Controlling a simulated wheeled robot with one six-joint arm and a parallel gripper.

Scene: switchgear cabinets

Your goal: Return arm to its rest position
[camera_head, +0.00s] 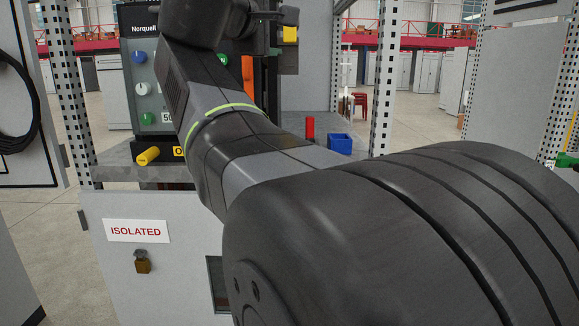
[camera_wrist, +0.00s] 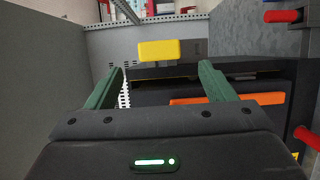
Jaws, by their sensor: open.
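My arm crosses the head view from the lower right up to the top centre, in front of the switchgear cabinet. My gripper (camera_wrist: 160,88) shows in the wrist view with its two green fingers spread apart and nothing between them. In the head view its fingers cannot be made out. Beyond the fingers in the wrist view are a yellow block (camera_wrist: 159,50) and an orange bar (camera_wrist: 228,98). An orange upright part (camera_head: 248,78) also stands beside my arm in the head view.
The cabinet panel labelled Norquell (camera_head: 143,75) has several knobs. A yellow cylinder (camera_head: 148,156), a red cylinder (camera_head: 310,128) and a blue bin (camera_head: 340,143) are on the grey shelf. An ISOLATED sign (camera_head: 136,231) and a padlock (camera_head: 142,264) are below. Perforated posts (camera_head: 388,75) flank the cabinet.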

